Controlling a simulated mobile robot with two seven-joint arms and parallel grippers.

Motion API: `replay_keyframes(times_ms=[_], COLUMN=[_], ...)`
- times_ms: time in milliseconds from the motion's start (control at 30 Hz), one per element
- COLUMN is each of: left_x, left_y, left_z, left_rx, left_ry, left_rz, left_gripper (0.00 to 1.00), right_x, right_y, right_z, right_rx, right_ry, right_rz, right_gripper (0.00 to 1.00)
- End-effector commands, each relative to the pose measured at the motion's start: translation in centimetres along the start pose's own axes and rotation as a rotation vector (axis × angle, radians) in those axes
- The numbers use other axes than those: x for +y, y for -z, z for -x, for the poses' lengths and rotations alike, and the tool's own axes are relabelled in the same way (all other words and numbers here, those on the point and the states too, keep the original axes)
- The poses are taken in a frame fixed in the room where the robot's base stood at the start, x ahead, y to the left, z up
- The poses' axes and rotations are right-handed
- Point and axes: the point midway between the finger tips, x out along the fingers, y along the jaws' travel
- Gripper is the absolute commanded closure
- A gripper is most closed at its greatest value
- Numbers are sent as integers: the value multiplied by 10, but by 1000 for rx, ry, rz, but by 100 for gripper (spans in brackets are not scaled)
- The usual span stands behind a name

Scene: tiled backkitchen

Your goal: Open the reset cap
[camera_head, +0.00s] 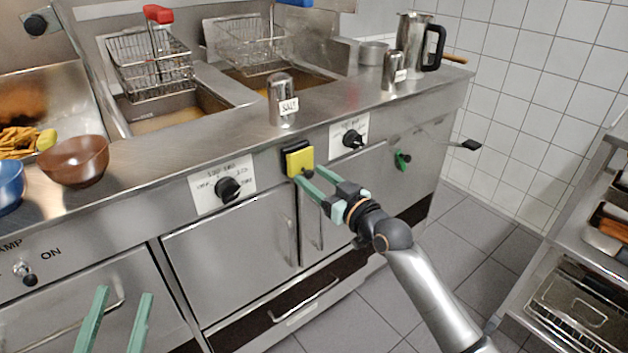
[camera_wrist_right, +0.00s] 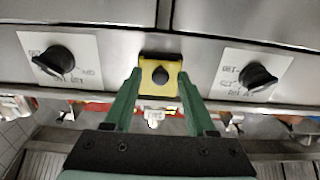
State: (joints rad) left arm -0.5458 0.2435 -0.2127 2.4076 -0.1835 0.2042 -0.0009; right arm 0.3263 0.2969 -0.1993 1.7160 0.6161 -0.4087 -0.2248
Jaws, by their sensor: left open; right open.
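A yellow box (camera_head: 300,158) with a dark surround is mounted on the steel front panel between two black knobs. In the right wrist view the yellow box (camera_wrist_right: 160,88) shows a round dark button or knob (camera_wrist_right: 160,75) at its middle. I cannot tell which part is the cap. My right gripper (camera_head: 311,173) is open at the box's lower right in the head view. In the wrist view its green fingers (camera_wrist_right: 159,74) lie on either side of the box; contact is unclear. My left gripper (camera_head: 124,293) is open and empty at the lower left, far from the box.
Black knobs on white labels flank the box, at left (camera_head: 228,188) and right (camera_head: 352,139). A salt shaker (camera_head: 283,100) stands on the counter ledge above. Fryer baskets (camera_head: 150,68) are behind. A brown bowl (camera_head: 74,160) stands at left. A shelf rack (camera_head: 590,240) is at right.

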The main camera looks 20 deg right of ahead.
Motion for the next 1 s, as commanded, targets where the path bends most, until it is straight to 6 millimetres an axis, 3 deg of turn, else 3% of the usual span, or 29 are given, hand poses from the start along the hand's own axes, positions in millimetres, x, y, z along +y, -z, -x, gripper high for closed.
replay_keyframes(times_ms=[367,833,1000], left_x=[0,0,0], left_y=[6,6,5], left_z=[0,0,0], left_rx=[22,21,21], left_ry=[-1,-1,-1], left_rz=[-7,-6,-6], left_gripper=[50,50,50], right_x=[0,0,0], right_y=[0,0,0], right_z=[-4,-4,-4], right_rx=[-1,-1,-1], right_ry=[0,0,0], right_rz=[0,0,0], right_gripper=[45,98,100])
